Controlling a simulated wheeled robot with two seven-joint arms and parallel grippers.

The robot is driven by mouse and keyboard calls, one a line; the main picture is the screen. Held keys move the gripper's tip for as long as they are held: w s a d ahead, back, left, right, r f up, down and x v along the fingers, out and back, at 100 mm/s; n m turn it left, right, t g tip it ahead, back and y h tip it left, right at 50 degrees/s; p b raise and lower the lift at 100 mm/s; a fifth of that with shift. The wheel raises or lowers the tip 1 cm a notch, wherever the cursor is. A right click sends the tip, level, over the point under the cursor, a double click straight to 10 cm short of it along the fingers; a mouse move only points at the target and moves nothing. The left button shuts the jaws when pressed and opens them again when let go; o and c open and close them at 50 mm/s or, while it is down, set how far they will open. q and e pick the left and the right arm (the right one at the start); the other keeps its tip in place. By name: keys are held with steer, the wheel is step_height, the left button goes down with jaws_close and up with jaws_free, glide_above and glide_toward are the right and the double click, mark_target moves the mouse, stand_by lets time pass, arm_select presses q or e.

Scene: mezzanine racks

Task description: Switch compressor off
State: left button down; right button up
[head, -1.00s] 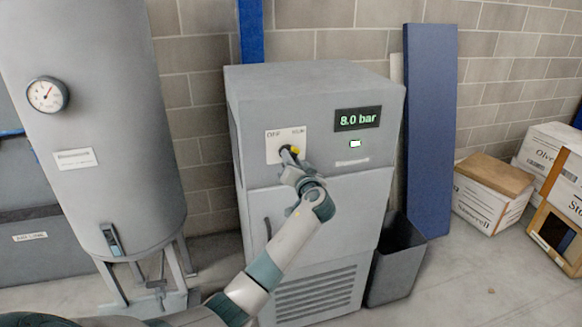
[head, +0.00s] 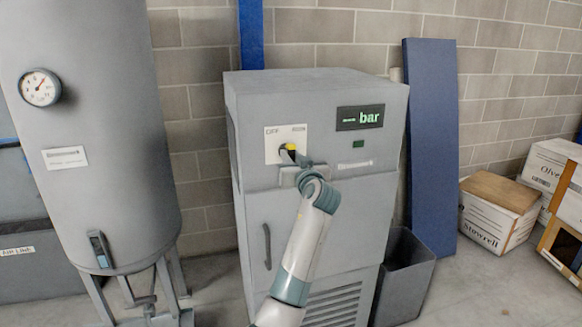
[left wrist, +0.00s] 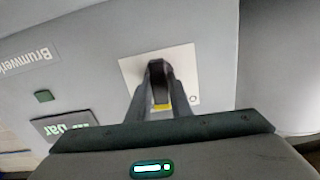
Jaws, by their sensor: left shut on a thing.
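The compressor (head: 312,105) is a grey cabinet standing by the block wall. Its white switch plate (head: 271,152) is marked OFF at the upper left; it also shows in the left wrist view (left wrist: 186,60). The dark rotary knob (head: 285,154) has a yellow mark and is partly hidden by my gripper. My left gripper (head: 292,163) is shut on the knob; in the left wrist view its fingers (left wrist: 161,98) close around it. The display (head: 360,117) shows dashes and "bar". The small lamp (head: 358,144) below is dark green, unlit. My right gripper is out of view.
A grey tank (head: 100,130) with a gauge (head: 40,88) stands at the left. A dark bin (head: 405,275) and a blue panel (head: 430,150) stand right of the compressor. Boxes (head: 497,215) sit at the far right.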

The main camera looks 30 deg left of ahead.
arm_select(q)
steer(key=n+b, duration=0.1)
steer(key=b, duration=0.1)
steer(key=shift+f+n+b, duration=0.15)
steer(key=shift+n+b, duration=0.15)
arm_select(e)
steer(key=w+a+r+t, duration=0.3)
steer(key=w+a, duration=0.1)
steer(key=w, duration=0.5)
arm_select(q)
steer(key=shift+b, duration=0.3)
steer(key=n+b, duration=0.4)
steer(key=b, duration=0.2)
steer(key=shift+n, duration=0.4)
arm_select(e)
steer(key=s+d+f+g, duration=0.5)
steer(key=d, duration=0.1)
arm_select(q)
steer(key=shift+n+b, duration=0.3)
steer(key=shift+b, duration=0.1)
steer(key=shift+n+b, duration=0.8)
steer(key=shift+n, duration=0.1)
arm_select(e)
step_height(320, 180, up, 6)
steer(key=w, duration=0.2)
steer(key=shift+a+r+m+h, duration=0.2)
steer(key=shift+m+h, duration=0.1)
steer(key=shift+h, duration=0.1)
